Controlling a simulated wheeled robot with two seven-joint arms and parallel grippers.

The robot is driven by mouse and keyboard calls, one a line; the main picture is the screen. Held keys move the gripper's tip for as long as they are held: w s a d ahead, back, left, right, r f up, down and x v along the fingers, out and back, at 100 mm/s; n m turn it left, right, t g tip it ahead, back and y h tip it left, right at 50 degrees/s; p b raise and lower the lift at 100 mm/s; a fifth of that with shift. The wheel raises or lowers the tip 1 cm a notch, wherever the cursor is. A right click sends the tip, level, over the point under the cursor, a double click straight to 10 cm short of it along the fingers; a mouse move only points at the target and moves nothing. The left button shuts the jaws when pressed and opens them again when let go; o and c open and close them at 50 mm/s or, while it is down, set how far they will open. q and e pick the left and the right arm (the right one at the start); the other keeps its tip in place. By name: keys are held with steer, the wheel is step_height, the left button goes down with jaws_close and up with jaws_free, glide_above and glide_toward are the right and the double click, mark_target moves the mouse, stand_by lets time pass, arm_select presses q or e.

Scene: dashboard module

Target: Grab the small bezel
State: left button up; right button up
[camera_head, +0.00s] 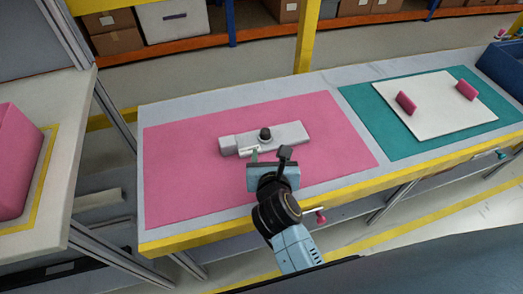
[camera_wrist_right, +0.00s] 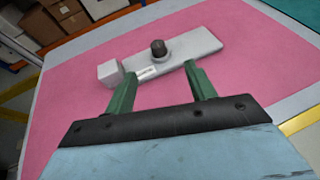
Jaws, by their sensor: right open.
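A pale grey module (camera_head: 284,137) with a dark round knob (camera_head: 265,134) lies on the pink mat (camera_head: 190,165). In the right wrist view the module (camera_wrist_right: 200,42) shows a block at its left end and the knob (camera_wrist_right: 158,48) standing on it. A small light piece with dark marks (camera_wrist_right: 147,71) sits at its near edge; I cannot tell if this is the small bezel. My right gripper (camera_head: 269,154) is just on the near side of the module, with its green fingers (camera_wrist_right: 160,85) apart and nothing between them. My left gripper is not in view.
A teal mat (camera_head: 375,115) with a white board (camera_head: 440,118) and two pink pieces lies to the right. A blue bin (camera_head: 503,65) stands at the far right. A pink bin (camera_head: 15,150) is on the left table. The pink mat is otherwise clear.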

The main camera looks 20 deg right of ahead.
mark_target(266, 136)
steer(key=shift+w+f+b, duration=0.15)
steer(key=shift+f+b, duration=0.3)
steer(key=shift+f, duration=0.45)
steer(key=b+x, duration=0.1)
steer(key=x, duration=0.5)
steer(key=shift+w+d+b, duration=0.1)
steer(key=shift+w+b, duration=0.2)
steer(key=shift+w, duration=0.1)
steer(key=shift+b+x, duration=0.3)
steer(key=shift+x, duration=0.7)
steer(key=x, duration=0.1)
steer(key=b+x, duration=0.1)
steer(key=x, duration=0.1)
steer(key=shift+w+b, duration=0.3)
steer(key=shift+w, duration=0.5)
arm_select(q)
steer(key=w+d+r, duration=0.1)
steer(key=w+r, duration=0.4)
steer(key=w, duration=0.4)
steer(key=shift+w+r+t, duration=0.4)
arm_select(e)
jaws_close()
